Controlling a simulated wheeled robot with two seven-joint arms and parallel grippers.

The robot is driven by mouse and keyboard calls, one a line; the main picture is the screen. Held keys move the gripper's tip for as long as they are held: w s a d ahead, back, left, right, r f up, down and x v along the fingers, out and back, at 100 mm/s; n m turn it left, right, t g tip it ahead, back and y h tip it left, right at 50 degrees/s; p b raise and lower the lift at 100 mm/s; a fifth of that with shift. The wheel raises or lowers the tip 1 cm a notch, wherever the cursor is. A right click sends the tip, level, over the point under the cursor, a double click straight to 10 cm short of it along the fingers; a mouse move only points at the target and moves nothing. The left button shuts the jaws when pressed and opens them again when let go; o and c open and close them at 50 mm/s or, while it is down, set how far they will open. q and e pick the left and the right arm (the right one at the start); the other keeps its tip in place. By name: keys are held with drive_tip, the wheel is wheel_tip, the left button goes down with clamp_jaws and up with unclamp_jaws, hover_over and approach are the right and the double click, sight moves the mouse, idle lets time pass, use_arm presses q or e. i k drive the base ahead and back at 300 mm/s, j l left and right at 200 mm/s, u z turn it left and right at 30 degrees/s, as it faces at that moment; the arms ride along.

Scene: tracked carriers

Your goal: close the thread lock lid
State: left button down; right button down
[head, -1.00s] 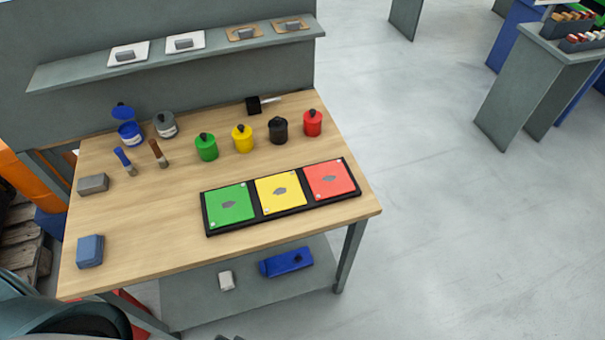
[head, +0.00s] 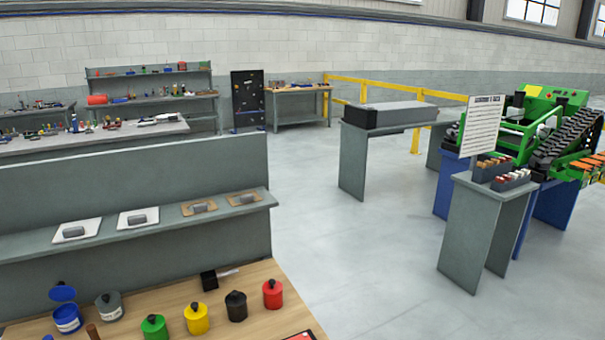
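A blue tub (head: 68,318) with a white label stands on the wooden bench at the lower left. Its blue lid (head: 62,293) is raised behind it, so the tub is open. The label is too small to read, so I cannot tell from it whether this is the thread lock. A grey tub (head: 109,306) with a white label stands just right of it and looks closed. Neither of my grippers is in view.
Green (head: 154,327), yellow (head: 197,318), black (head: 236,306) and red (head: 272,294) lidded pots stand right of the tubs. A grey shelf (head: 20,246) with several small trays runs above the bench's back. Open floor (head: 330,240) lies to the right.

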sight(62, 293)
drive_tip(key=j+u, duration=0.1)
drive_tip(key=u, duration=1.45)
drive_tip(key=i+j, duration=0.15)
drive_tip(key=j, duration=0.3)
drive_tip(key=i+j, duration=0.1)
drive_tip(key=j, duration=0.35)
drive_tip(key=i+j, duration=0.15)
drive_tip(key=j, duration=0.3)
drive_tip(key=i+j, duration=0.15)
drive_tip(key=j, duration=0.3)
drive_tip(key=i+j, duration=0.15)
drive_tip(key=j, duration=0.3)
drive_tip(key=i+j, duration=0.1)
drive_tip(key=j, duration=0.35)
drive_tip(key=i+j+u, duration=0.1)
drive_tip(key=j, duration=0.35)
drive_tip(key=i+j, duration=0.2)
drive_tip(key=j, duration=0.25)
